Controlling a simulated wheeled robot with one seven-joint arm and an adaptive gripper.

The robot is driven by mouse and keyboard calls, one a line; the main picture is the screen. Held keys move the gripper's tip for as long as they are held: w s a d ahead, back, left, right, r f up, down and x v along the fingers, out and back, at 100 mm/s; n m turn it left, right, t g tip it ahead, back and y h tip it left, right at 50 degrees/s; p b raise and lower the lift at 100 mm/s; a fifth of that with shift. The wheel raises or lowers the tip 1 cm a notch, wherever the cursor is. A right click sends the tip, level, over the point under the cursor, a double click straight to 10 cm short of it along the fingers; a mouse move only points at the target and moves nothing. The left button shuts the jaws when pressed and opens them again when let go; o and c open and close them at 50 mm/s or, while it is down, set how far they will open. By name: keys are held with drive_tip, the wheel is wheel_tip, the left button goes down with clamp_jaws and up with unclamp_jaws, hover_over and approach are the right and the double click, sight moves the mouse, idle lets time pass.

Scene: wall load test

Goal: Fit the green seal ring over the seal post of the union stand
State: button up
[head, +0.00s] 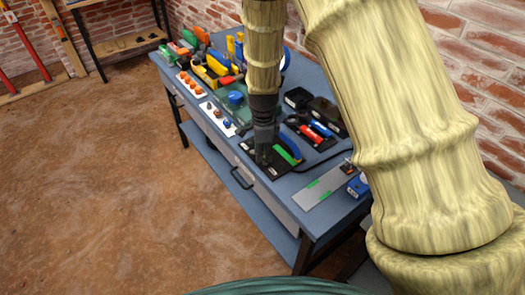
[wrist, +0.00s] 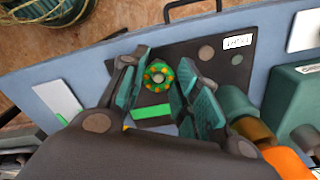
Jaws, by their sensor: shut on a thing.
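My gripper (head: 263,155) is low over a dark base plate (head: 285,168) on the blue bench. In the wrist view its two teal-padded fingers (wrist: 166,82) are on either side of a green ring (wrist: 158,64) with orange dots. The gripper is shut on this ring. No seal post is clearly visible.
A grey plate (head: 318,194) with green marks lies toward the bench's near end. Red and blue cylinders (head: 311,133) lie right of the gripper. A white strip with orange knobs (head: 190,84) and several tools are farther back. A brick wall runs behind the bench.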

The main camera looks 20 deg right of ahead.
drive_tip(key=shift+f, duration=0.3)
drive_tip(key=o, duration=1.1)
drive_tip(key=shift+r, duration=0.15)
drive_tip(key=shift+r+p, duration=3.3)
drive_tip(key=shift+r, duration=0.6)
